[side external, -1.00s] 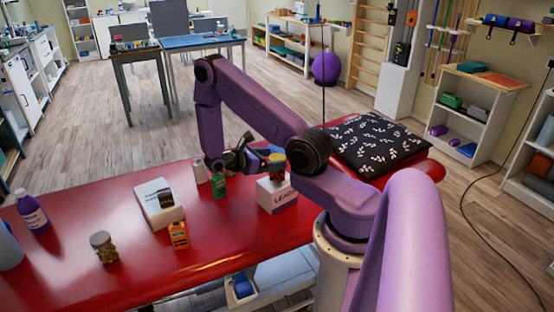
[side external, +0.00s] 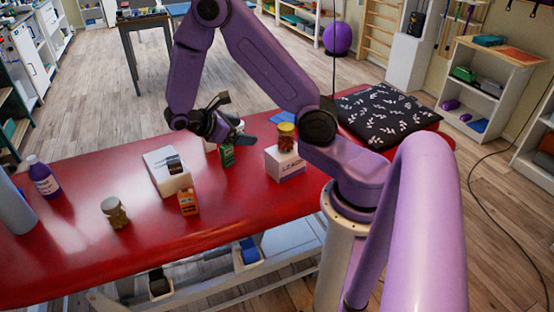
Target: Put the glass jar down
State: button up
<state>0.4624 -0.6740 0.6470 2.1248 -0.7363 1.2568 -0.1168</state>
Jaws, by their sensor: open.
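A glass jar with a yellow lid and reddish-brown contents (side external: 286,137) stands upright on top of a white box (side external: 286,164) on the red treatment table. My gripper (side external: 234,121) is open and empty, to the left of the jar and apart from it. It hangs above a green carton (side external: 227,156). A second jar with pale brown contents (side external: 115,213) stands on the table at the left.
The red table (side external: 190,240) also bears a purple bottle (side external: 43,178), a white box with a dark item on it (side external: 167,178), an orange carton (side external: 188,201) and a grey cylinder (side external: 14,207). A black patterned cushion (side external: 388,124) lies at the right end. The table's front strip is clear.

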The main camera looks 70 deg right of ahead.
jog(key=s+a+r+n+t+y, duration=0.1)
jog(key=s+a+r+y, duration=0.3)
jog(key=s+a, duration=0.5)
jog(key=s+a+r+n+t+y, duration=0.1)
jog(key=s+a+r+t+y, duration=0.3)
jog(key=s+a, duration=0.6)
jog(key=shift+r+t+y, duration=0.2)
jog(key=shift+t+y, duration=0.1)
jog(key=shift+y, duration=0.9)
